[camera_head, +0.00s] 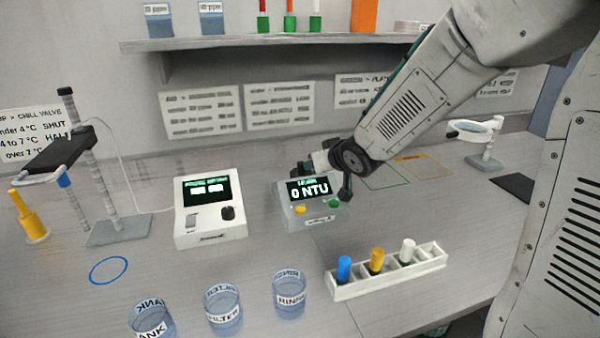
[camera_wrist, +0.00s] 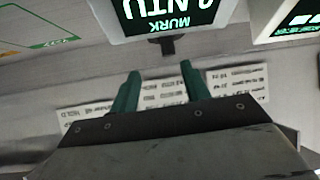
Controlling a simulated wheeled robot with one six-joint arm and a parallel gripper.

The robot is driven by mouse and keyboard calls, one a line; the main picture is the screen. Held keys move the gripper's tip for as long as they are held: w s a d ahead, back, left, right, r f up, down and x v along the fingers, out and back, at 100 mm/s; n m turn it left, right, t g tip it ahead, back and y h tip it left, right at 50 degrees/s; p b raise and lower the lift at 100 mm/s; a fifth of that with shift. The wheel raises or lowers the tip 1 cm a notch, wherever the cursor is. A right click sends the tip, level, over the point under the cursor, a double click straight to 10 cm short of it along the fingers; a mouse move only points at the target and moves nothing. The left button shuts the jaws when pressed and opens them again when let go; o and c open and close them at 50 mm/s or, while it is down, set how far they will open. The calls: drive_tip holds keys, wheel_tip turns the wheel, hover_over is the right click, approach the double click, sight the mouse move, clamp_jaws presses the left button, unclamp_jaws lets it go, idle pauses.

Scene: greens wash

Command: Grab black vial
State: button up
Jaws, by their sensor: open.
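My gripper (camera_head: 304,168) is at the back edge of the turbidity meter (camera_head: 310,212), whose screen reads 0 NTU. In the wrist view its two green fingers (camera_wrist: 160,68) are apart with nothing between them. A small black piece (camera_wrist: 170,45) stands by the meter's MURK label (camera_wrist: 165,25), just beyond the fingertips; I cannot tell whether it is the black vial's cap or part of the meter. The white rack (camera_head: 390,282) holds vials with a blue cap (camera_head: 344,268), a yellow cap (camera_head: 377,260) and a white cap (camera_head: 407,250). No black cap shows there.
A second white instrument (camera_head: 209,212) stands left of the meter. Labelled cups, one marked RINSE (camera_head: 289,294), stand at the front. A clamp stand (camera_head: 100,190) is at left, a magnifier (camera_head: 480,135) at right. A shelf (camera_head: 270,42) runs above. The bench around the blue ring (camera_head: 109,271) is clear.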

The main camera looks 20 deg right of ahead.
sight(302, 163)
drive_tip(key=shift+y, duration=0.5)
drive_tip(key=x, duration=1)
drive_tip(key=shift+w+a+r, duration=0.1)
drive_tip(key=shift+a+r, duration=0.1)
drive_tip(key=shift+a, duration=0.15)
drive_tip(key=shift+c, duration=0.4)
clamp_jaws()
